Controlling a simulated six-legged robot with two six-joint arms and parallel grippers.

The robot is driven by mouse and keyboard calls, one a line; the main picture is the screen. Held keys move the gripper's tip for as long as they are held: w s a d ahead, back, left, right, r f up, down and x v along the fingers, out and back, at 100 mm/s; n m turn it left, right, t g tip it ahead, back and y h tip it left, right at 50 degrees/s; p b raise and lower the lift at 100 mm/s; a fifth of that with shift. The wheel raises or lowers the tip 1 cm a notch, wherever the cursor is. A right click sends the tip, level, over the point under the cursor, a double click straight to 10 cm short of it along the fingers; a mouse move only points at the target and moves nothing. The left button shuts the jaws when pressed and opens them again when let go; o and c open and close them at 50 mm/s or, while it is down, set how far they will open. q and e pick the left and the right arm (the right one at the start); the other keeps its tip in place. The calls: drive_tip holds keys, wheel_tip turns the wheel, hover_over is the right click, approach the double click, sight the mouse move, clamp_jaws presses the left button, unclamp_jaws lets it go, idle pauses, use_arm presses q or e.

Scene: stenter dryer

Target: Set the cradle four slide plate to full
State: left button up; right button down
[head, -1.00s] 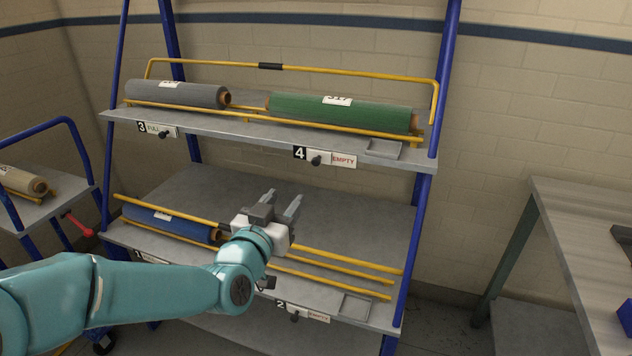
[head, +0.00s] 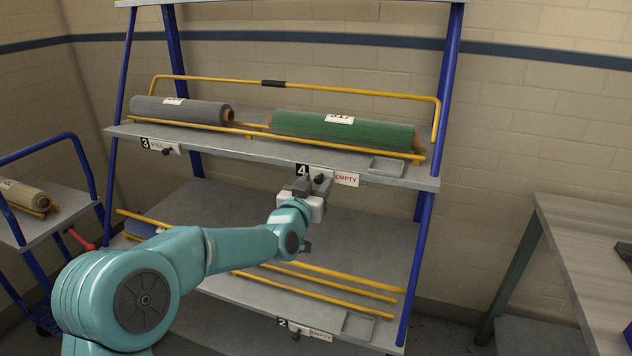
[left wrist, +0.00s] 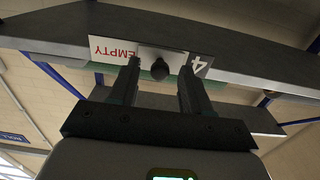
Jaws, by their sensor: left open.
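The cradle four slide plate (head: 346,179) is on the upper shelf's front edge, beside the black number 4 label (head: 302,170). It shows the red word EMPTY and has a dark round knob (head: 320,179). A green roll (head: 345,131) lies in the cradle above it. My left gripper (head: 312,187) is open just at the knob. In the left wrist view the plate (left wrist: 113,50) appears upside down, and the knob (left wrist: 160,69) sits between the spread fingers (left wrist: 158,85), near their tips. I cannot tell whether either finger touches it. My right gripper is not in view.
Cradle three's plate (head: 157,146) reads FULL, under a grey roll (head: 180,111). A small tray (head: 386,168) is right of plate four. The lower shelf has plate two (head: 312,333). A cart (head: 50,222) stands left, a table (head: 585,235) right.

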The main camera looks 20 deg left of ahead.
use_arm(q)
drive_tip(key=shift+w, duration=0.35)
clamp_jaws()
drive_tip(key=d, duration=0.5)
drive_tip(key=shift+s+d, duration=0.1)
drive_tip(key=shift+d, duration=0.55)
unclamp_jaws()
drive_tip(key=shift+d, duration=0.1)
